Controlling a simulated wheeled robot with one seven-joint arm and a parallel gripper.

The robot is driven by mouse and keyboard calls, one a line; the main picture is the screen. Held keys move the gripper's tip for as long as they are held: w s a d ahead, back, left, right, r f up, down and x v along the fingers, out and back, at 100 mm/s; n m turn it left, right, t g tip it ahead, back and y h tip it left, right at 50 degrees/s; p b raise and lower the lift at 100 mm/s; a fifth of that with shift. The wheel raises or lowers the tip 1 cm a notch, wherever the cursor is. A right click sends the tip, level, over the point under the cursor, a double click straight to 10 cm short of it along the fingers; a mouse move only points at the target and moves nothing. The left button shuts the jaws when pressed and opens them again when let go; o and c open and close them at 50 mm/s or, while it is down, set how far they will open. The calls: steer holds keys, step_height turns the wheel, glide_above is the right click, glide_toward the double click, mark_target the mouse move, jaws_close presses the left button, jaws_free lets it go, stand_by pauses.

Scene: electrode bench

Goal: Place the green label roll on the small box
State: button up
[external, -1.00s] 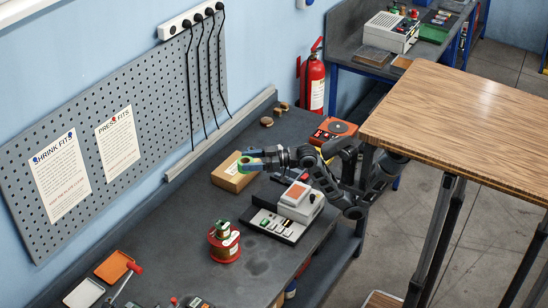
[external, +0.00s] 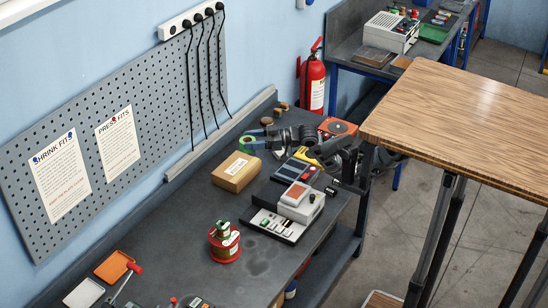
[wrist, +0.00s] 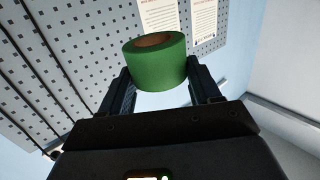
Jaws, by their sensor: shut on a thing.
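The green label roll (external: 246,145) is held by my gripper (external: 254,140) above the bench in the external view, just beyond the small cardboard box. In the wrist view the green roll (wrist: 158,68) sits between the two fingers of my gripper (wrist: 159,76), its brown core showing at the top. The fingers are shut on its sides. The small box (external: 236,172) is tan with a label on top and lies on the dark bench near the wall. Its top is bare. It is not visible in the wrist view.
A grey device with a red screen (external: 299,197) and a meter stand right of the box. A red spool (external: 224,243) stands nearer the front. Brown round pieces (external: 267,121) lie behind. A pegboard (external: 110,130) lines the wall. Bench left of the box is clear.

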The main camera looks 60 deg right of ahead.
steer(key=w+d+f+h, duration=0.1)
steer(key=w+d+f, duration=0.6)
steer(key=w+d, duration=0.5)
steer(key=w+d+f+m+t+h+b, duration=0.1)
steer(key=w+d+f+m+h, duration=0.15)
steer(key=d+f, duration=0.45)
steer(key=w+d+f+m+t+h+b, duration=0.1)
steer(key=w+d+f+b, duration=0.15)
steer(key=d+f, duration=0.55)
steer(key=p, duration=0.2)
glide_above(234, 165)
step_height(234, 165, down, 5)
steer(key=shift+d+r, duration=0.1)
step_height(234, 165, down, 4)
steer(key=shift+f+p, duration=0.1)
steer(key=shift+p, duration=0.3)
